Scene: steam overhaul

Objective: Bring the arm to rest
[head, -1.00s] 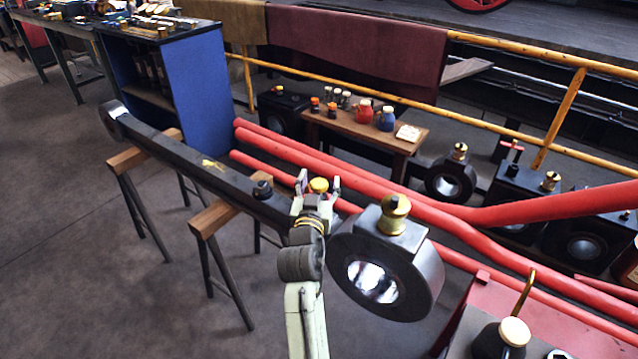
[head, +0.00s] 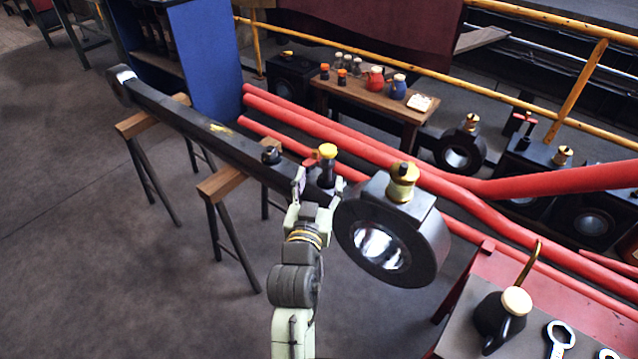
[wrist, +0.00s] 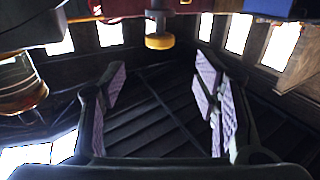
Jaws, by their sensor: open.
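My gripper (head: 319,186) is open, its two fingers pointing up and away in the head view. In the wrist view the pads of my gripper (wrist: 160,85) stand wide apart with nothing held between them. A black fitting with a yellow cap (head: 327,151) stands upright on the long dark rod (head: 200,133), just beyond the fingers. The yellow cap (wrist: 159,41) also shows past the fingers in the wrist view, apart from the pads. The rod's big round end (head: 428,240), with a brass cup (head: 402,180) on top, is close right of my gripper.
The rod lies on two wooden-topped trestles (head: 228,183). Red pipes (head: 400,165) run behind it. A red bench (head: 560,290) with a black oil can (head: 500,318) and spanners is at lower right. Grey floor (head: 80,250) at left is clear.

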